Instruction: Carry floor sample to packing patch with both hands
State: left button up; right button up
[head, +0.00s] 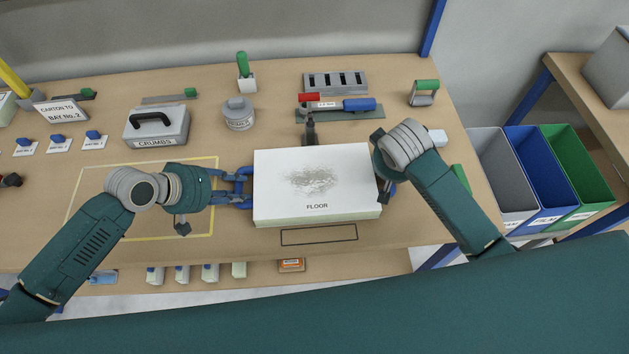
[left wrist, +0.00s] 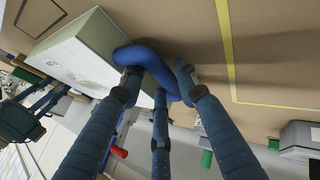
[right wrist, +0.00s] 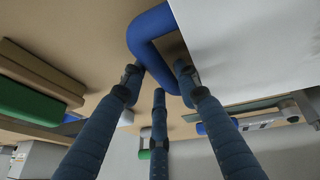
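The floor sample (head: 290,205) is a white box with a grey speckled top marked FLOOR, near the front middle of the bench. Blue loop handles stick out at its sides; one shows in the left wrist view (left wrist: 147,57), the other in the right wrist view (right wrist: 150,38). My left gripper (head: 243,187) is closed around the left handle. My right gripper (head: 385,190) is closed around the right handle, its fingers mostly hidden by my wrist in the head view. I cannot tell whether the box is clear of the bench. A yellow-outlined patch (head: 215,222), likely the packing patch, lies bare at left.
Behind the patch stands the grey CRUMBS box (head: 157,127). A round grey tin (head: 238,113), a tool tray (head: 350,114) and a slotted block (head: 335,82) stand behind the sample. A dark rectangle outline (head: 318,235) lies in front of it. Bins (head: 545,170) stand at right.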

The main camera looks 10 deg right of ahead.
pick_arm(q)
grip_shut()
pick_arm(e)
grip_shut()
